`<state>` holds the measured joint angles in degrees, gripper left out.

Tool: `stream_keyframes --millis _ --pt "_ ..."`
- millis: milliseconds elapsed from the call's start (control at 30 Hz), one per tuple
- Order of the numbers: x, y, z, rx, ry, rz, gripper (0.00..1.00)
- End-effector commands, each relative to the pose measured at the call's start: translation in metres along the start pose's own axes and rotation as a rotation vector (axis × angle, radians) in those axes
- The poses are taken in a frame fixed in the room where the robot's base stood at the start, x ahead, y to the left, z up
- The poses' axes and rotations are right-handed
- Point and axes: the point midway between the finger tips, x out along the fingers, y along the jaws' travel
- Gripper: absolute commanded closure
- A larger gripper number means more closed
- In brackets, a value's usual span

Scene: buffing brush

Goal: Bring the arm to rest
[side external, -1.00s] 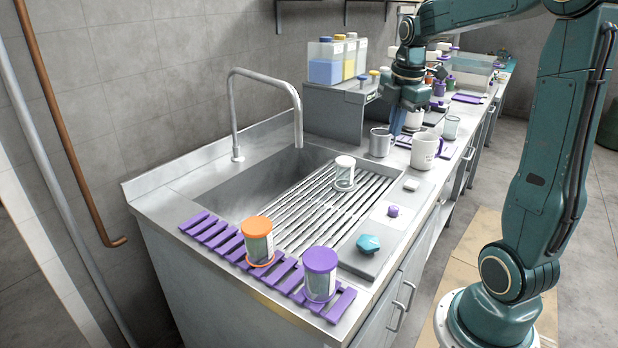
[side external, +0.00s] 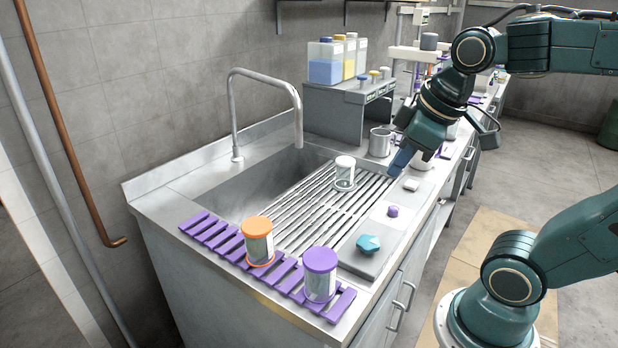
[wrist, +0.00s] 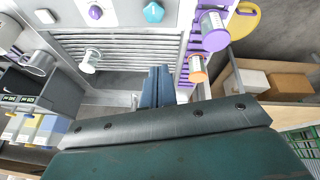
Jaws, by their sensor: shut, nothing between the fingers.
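My gripper (side external: 402,158) is in the air above the right part of the counter, in front of the metal mug (side external: 381,142). Its blue fingers are together and hold nothing. In the wrist view the closed fingers (wrist: 157,88) point toward the sink area. My arm reaches in from the right side of the picture. It partly hides things on the counter behind it.
A white-lidded jar (side external: 344,172) stands on the sink's ribbed rack (side external: 310,212). Orange-lidded (side external: 258,240) and purple-lidded (side external: 320,273) jars stand on the purple slatted rack (side external: 215,231). A tall faucet (side external: 232,115) rises at the sink. A teal knob (side external: 368,243) sits near the front edge.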

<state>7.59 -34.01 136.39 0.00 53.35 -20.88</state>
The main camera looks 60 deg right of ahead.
Motion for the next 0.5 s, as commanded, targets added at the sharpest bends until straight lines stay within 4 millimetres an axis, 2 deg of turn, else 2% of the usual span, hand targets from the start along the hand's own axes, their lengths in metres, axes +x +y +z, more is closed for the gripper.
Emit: stream_keyframes --millis 200,500 --pt "-0.002 -0.027 0.019 0.164 0.059 -0.029 1.00" --pt "-0.001 -0.036 0.028 0.247 0.078 -0.046 1.00"
